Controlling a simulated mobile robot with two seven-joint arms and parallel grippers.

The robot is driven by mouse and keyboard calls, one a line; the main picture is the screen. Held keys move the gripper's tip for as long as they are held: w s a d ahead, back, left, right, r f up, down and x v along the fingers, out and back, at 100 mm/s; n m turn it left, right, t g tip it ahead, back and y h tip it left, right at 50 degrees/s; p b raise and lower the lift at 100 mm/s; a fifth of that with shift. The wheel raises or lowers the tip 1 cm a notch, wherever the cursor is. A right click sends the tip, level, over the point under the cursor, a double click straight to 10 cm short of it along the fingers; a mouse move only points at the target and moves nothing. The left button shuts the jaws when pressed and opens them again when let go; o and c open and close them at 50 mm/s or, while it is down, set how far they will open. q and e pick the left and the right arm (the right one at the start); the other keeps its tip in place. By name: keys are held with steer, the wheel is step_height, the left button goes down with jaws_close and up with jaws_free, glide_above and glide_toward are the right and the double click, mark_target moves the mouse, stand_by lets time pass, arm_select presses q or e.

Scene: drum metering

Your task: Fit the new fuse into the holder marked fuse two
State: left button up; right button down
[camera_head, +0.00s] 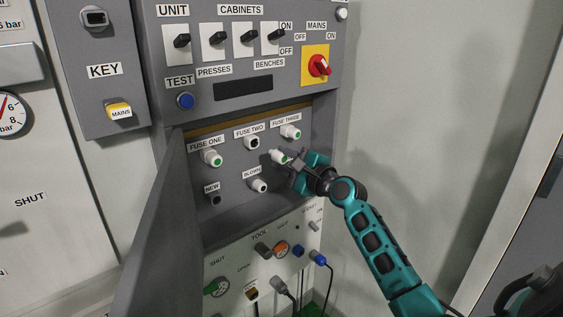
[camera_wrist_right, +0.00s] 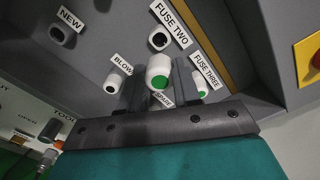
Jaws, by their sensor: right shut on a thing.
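My right gripper (camera_head: 288,159) is shut on a white fuse with a green end (camera_head: 279,157), held in front of the fuse panel. In the right wrist view the fuse (camera_wrist_right: 158,72) sits between the two fingers, green end toward the camera. The holder marked fuse two (camera_head: 252,143) is up and left of the held fuse, with a dark opening; it also shows in the right wrist view (camera_wrist_right: 158,40). The holder marked new (camera_head: 215,199) shows a dark opening too. The held fuse looks apart from the fuse two holder. My left gripper is not in view.
Green-ended white fuses sit at fuse one (camera_head: 212,158) and fuse three (camera_head: 290,132). The blown holder (camera_head: 259,185) has a white body with a greyish end. An open grey door (camera_head: 165,235) stands left of the recess. Plugs and cables (camera_head: 318,259) are below.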

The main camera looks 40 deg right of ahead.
mark_target(270, 151)
steer(key=shift+w+a+b, duration=0.15)
steer(key=shift+w+b, duration=0.15)
steer(key=shift+w, duration=1.15)
steer(key=shift+w+a+b, duration=0.1)
steer(key=shift+w+b, duration=0.2)
steer(key=shift+w, duration=1.1)
steer(key=shift+p, duration=0.45)
steer(key=shift+w+a+b, duration=0.15)
steer(key=shift+w+b, duration=0.6)
steer(key=shift+w, duration=0.85)
steer(key=c, duration=0.7)
jaws_free()
steer(key=shift+s, duration=0.1)
steer(key=s, duration=0.8)
steer(key=s+d+p, duration=0.1)
steer(key=s, duration=0.3)
steer(key=shift+s, duration=0.3)
